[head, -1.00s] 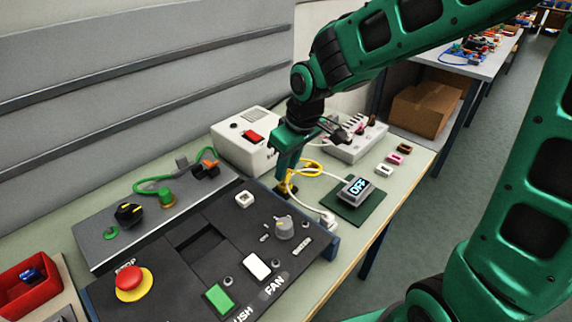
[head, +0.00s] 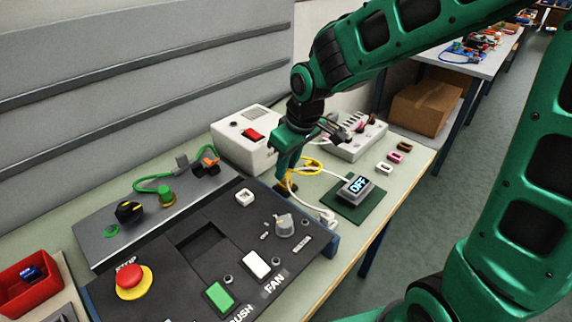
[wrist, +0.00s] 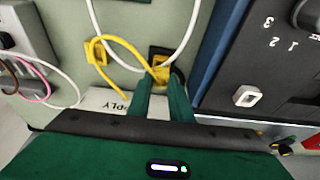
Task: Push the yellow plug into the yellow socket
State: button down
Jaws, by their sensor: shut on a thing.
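My gripper (head: 283,182) points down at the back right of the dark panel, low over the bench. In the wrist view its two green fingers (wrist: 161,84) are shut on the yellow plug (wrist: 160,74). A yellow cable (wrist: 128,44) loops from the plug to a small yellow fitting (wrist: 96,50) on the bench; the cable also shows in the head view (head: 312,166). A black-and-yellow piece (wrist: 158,51), which looks like the yellow socket, lies right by the plug. I cannot tell whether the plug is inside it. In the head view the fingers mostly hide the plug.
The dark control panel (head: 215,285) lies beside the gripper. A white supply box (head: 236,155) stands behind it. A white cable runs past to an OFF display (head: 357,187) on a green mat. A grey-white socket strip (head: 352,143) stands at the back right.

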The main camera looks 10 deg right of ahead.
jog(key=shift+f, duration=0.7)
jog(key=c, duration=1)
grip_release()
jog(key=shift+c, duration=0.2)
jog(key=shift+s, duration=0.1)
jog(key=shift+r, duration=4.3)
